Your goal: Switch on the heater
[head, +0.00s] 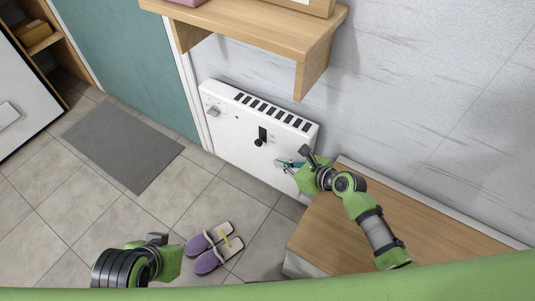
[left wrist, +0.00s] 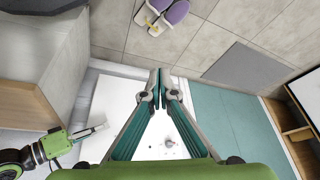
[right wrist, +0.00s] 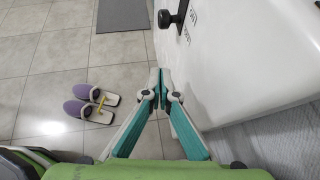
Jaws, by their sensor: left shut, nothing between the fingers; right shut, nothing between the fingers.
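The heater (head: 232,135) is a white wall panel with dark vents along its top. Its black lever switch (head: 262,134) sits mid-front, with the round knob toward the lower end. In the right wrist view the knob (right wrist: 165,18) is at the top, beside small dark lettering on the heater (right wrist: 250,65). My right gripper (head: 281,163) is shut and empty, close to the heater's front, right of and below the switch, apart from the knob. My left gripper (head: 157,239) is low at the left, away from the heater; its shut, empty fingers show in the left wrist view (left wrist: 160,82).
A wooden shelf (head: 245,27) juts from the wall above the heater. A wooden-topped bench (head: 420,220) stands at the right, under my right arm. Purple slippers (head: 205,262) lie on the tiles.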

